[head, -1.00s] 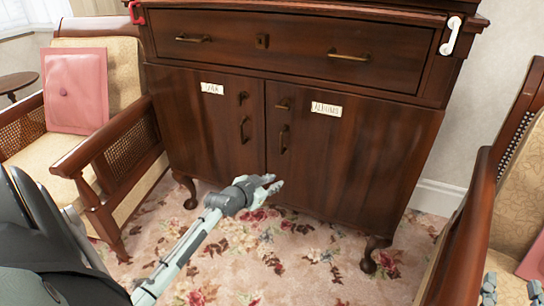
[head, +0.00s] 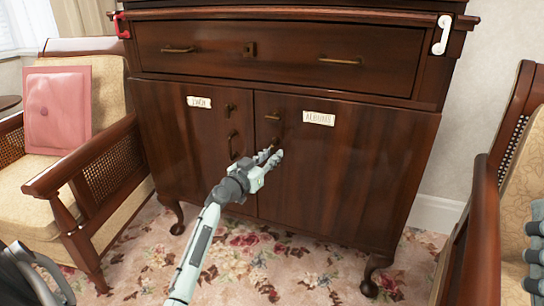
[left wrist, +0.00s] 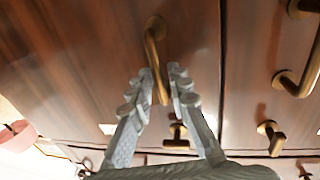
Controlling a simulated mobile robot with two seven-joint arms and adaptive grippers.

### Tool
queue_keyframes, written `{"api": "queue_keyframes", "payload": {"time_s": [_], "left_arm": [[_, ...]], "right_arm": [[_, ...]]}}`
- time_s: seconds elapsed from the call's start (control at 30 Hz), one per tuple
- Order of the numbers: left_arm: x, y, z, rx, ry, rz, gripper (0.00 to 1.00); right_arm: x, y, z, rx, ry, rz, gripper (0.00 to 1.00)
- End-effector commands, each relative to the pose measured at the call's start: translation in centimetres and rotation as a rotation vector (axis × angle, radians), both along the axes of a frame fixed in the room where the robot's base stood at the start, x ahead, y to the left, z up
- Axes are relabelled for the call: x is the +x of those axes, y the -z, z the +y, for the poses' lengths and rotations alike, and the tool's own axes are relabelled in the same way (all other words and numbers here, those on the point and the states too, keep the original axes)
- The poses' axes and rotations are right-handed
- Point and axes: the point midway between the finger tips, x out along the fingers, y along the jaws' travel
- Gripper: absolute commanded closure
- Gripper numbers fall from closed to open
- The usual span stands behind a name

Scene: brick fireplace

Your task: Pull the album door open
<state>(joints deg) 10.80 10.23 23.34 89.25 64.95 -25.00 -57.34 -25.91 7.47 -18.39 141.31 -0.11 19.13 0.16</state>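The album door (head: 345,185) is the dark wooden right-hand door of the cabinet, with a label reading "ALBUMS" (head: 318,118). It is shut, level with the left door. My left gripper (head: 272,157) is at its brass handle, which it mostly hides in the head view. In the left wrist view, the handle (left wrist: 153,45) stands out from the door and its free end reaches between the two fingers (left wrist: 163,90). The fingers are apart, one on each side, and not clearly closed on it. My right gripper (head: 536,245) shows only partly at the right edge.
The left door (head: 180,135) has its own handle (head: 232,145) close by. A wide drawer (head: 285,55) is above. Armchairs stand at left (head: 95,190) and right (head: 485,220). Floral carpet (head: 250,260) lies free in front of the cabinet.

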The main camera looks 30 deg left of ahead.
Motion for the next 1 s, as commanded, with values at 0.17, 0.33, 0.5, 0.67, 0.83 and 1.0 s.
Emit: {"api": "queue_keyframes", "payload": {"time_s": [0.17, 0.33, 0.5, 0.67, 0.83, 1.0], "left_arm": [[0.37, 0.02, -0.02, 0.001, 0.001, 0.001, 0.82], [0.34, 0.03, -0.02, 0.001, 0.001, 0.001, 0.87], [0.33, 0.02, -0.01, 0.001, 0.0, 0.001, 1.0], [0.32, 0.02, -0.01, 0.001, 0.001, 0.001, 1.0], [0.32, 0.02, -0.01, 0.001, 0.001, 0.001, 1.0], [0.26, 0.01, -0.01, 0.0, -0.001, 0.001, 1.0]], "right_arm": [[-0.01, -0.01, -0.03, 0.0, 0.001, -0.002, 0.6], [-0.01, -0.01, -0.04, 0.0, 0.001, -0.002, 0.6], [-0.01, 0.01, -0.04, -0.001, 0.001, -0.002, 0.6], [-0.01, 0.01, -0.04, -0.001, 0.001, -0.002, 0.6], [-0.01, 0.01, -0.04, -0.001, 0.001, -0.002, 0.6], [0.02, -0.03, -0.02, -0.001, 0.001, 0.0, 0.6]]}}
